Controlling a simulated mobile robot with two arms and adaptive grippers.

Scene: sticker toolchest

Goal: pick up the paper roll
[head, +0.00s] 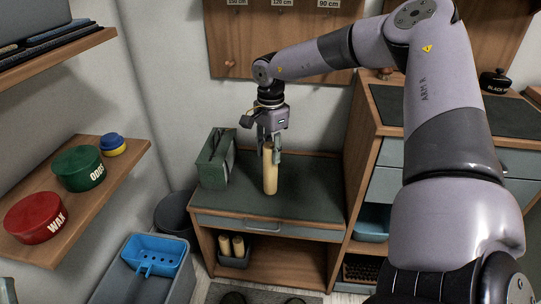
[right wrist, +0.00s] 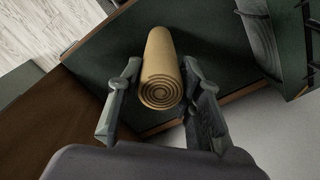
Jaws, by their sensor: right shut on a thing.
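The paper roll (head: 270,174) is a tan, upright cylinder on the green top of the low cabinet (head: 310,188). In the right wrist view the roll (right wrist: 160,68) shows its spiral end between the two fingers. My right gripper (head: 270,150) has come down from above and is shut on the roll's upper part. In the right wrist view its fingers (right wrist: 160,85) stand on both sides of the roll. I cannot tell whether the roll's lower end touches the cabinet top. My left gripper is not in view.
A green metal box (head: 215,158) stands left of the roll, close to the gripper. More tan rolls stand in a bin (head: 235,260) on the shelf below. A taller drawer cabinet (head: 385,185) rises on the right. A wall shelf (head: 115,180) with round tins juts out at left.

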